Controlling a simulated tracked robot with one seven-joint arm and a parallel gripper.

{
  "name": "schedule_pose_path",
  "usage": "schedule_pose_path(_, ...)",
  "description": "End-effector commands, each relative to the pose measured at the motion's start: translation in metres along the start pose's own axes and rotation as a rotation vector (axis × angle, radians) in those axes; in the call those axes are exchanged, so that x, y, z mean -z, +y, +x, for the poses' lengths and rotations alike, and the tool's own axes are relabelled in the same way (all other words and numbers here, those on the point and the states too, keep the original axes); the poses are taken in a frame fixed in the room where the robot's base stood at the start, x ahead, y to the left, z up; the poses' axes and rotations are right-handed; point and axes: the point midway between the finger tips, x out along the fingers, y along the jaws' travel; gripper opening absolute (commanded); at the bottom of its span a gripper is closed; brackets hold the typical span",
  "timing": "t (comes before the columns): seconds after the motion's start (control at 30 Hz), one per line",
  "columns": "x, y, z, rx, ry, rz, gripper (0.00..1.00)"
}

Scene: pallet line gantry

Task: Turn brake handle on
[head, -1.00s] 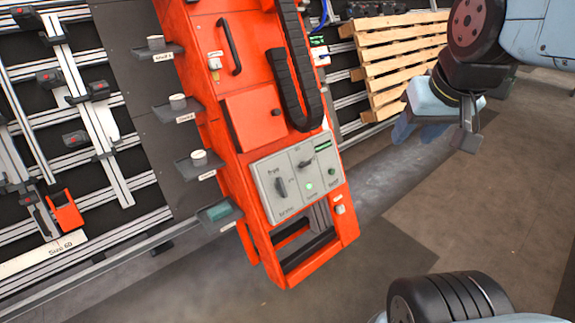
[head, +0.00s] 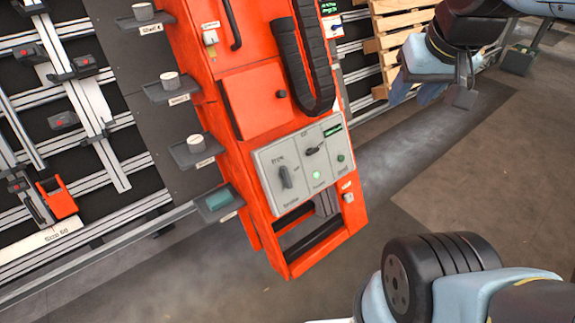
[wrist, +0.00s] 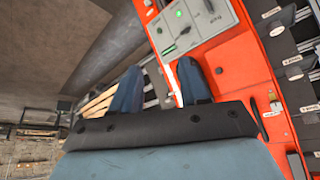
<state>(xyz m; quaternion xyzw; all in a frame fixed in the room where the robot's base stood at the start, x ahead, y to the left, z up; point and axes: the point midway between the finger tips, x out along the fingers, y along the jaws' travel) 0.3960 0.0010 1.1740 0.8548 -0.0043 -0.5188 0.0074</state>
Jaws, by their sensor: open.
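A light grey control panel (head: 300,165) is on the orange cabinet. It carries a dark upright handle (head: 285,177) at its left and a second dark handle (head: 315,149), pointing right, at its upper middle. The labels are too small for me to tell surely which is the brake handle. The panel also shows at the top of the wrist view (wrist: 205,38). My gripper (head: 403,92) is right of the cabinet, clear of the panel. In the wrist view its two blue fingers (wrist: 160,88) are apart with nothing held between them.
The orange cabinet (head: 258,100) has a black cable chain (head: 312,70). A wooden pallet (head: 400,22) stands behind my gripper. The floor (head: 440,185) right of the cabinet is clear.

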Motion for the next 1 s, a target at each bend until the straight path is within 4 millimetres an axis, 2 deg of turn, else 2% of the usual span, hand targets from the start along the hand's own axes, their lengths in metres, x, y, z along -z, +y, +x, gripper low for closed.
schedule_pose_path(0.17,0.019,-0.009,0.023,-0.063,-0.067,-0.047,0.45)
schedule_pose_path(0.47,0.059,-0.025,0.084,-0.165,-0.197,-0.167,0.45)
schedule_pose_path(0.7,0.082,-0.043,0.141,-0.196,-0.284,-0.27,0.45)
schedule_pose_path(1.0,0.097,-0.074,0.219,-0.17,-0.372,-0.397,0.45)
